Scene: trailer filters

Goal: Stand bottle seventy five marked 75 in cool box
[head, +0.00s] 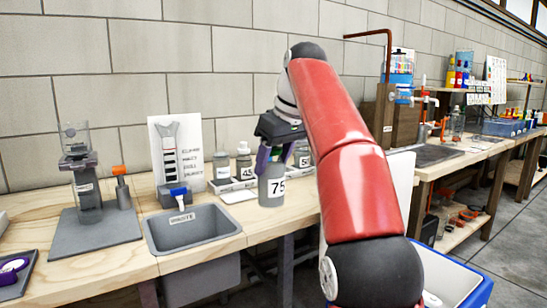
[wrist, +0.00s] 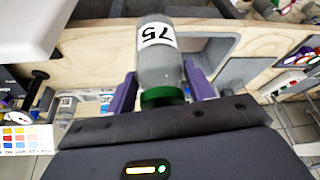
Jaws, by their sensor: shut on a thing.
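The bottle marked 75 (head: 271,190) is grey with a white label, upright, and hangs in my gripper (head: 268,158) at the bench's front edge. In the wrist view the bottle (wrist: 155,68) appears upside down, its green cap toward the palm. The purple fingers of my gripper (wrist: 162,88) are shut on it near the cap. The cool box (head: 477,290), with a blue rim and pale inside, stands low at the bottom right, below bench height. My red arm hides part of it, and its inside is mostly out of sight.
A grey waste sink (head: 190,232) is set in the wooden bench left of the bottle. Behind it stand other bottles, one marked 45 (head: 243,165) and one marked 50 (head: 304,157). A stand with a clear vessel (head: 85,185) is farther left. Another bench (head: 450,160) runs right.

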